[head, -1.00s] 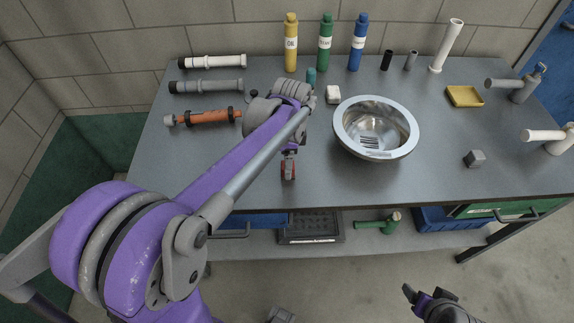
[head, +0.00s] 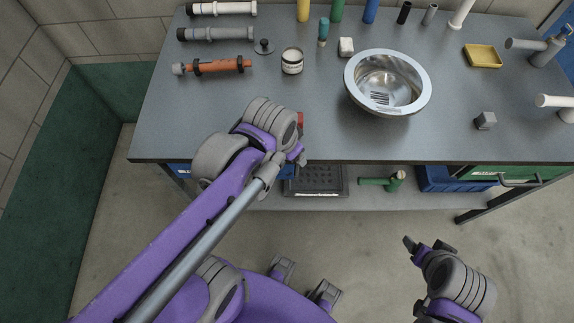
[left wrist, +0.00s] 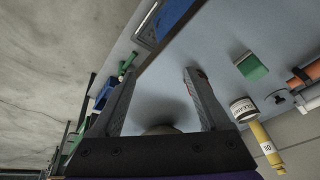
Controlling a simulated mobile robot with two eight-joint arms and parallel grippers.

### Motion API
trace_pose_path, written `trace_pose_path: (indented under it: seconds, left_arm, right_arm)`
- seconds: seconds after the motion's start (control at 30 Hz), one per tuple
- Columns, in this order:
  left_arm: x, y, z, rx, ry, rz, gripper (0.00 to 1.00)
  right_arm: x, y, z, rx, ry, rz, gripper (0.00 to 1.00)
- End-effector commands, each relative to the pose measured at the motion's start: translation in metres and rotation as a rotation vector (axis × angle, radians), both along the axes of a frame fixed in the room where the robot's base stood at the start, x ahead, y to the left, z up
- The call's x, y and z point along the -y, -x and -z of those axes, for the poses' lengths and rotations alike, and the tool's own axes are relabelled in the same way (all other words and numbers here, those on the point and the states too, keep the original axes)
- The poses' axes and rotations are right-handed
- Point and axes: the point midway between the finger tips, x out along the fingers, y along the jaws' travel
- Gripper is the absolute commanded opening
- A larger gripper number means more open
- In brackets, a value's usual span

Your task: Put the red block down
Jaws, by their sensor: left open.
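The red block (head: 300,118) shows only as a small red patch in the head view, just past my left wrist near the table's front edge. The rest of it is hidden by my arm. In the left wrist view my left gripper (left wrist: 162,73) is open, its two fingers apart over the grey table with no block seen between them. A small speck of red shows beside the right-hand finger there. I cannot tell whether the finger touches the block. My right gripper (head: 427,245) is open and empty, low in front of the table.
A metal bowl (head: 420,92) stands right of centre. A jar (head: 292,62), a white block (head: 346,47) and an orange tube (head: 220,66) lie farther back. A grey cube (head: 485,121) and yellow tray (head: 482,56) are at right. The front left of the tabletop (head: 165,130) is clear.

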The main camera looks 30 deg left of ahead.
Motion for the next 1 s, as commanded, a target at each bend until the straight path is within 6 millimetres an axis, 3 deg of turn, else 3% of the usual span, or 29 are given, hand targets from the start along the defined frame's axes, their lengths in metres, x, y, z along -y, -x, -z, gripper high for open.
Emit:
trace_pose_path:
  seconds: [0.1,0.23,0.53,0.7,1.0]
  left_arm:
    - [0.009,0.026,0.022,0.075,0.067,-0.137,0.79]
    - [0.012,0.037,0.034,0.115,0.112,-0.22,0.79]
    - [0.013,0.039,0.035,0.125,0.125,-0.241,0.79]
    - [0.013,0.035,0.021,0.132,0.124,-0.24,0.79]
    - [0.013,0.036,0.024,0.129,0.124,-0.239,0.79]
  right_arm:
    - [0.0,0.0,0.0,0.0,0.0,0.0,0.78]
    - [0.0,0.0,0.0,0.0,0.0,0.0,0.78]
    - [0.0,0.0,0.0,0.0,0.0,0.0,0.78]
    - [0.0,-0.004,-0.015,0.008,0.0,0.0,0.78]
    - [0.0,-0.003,-0.011,0.006,0.0,0.0,0.78]
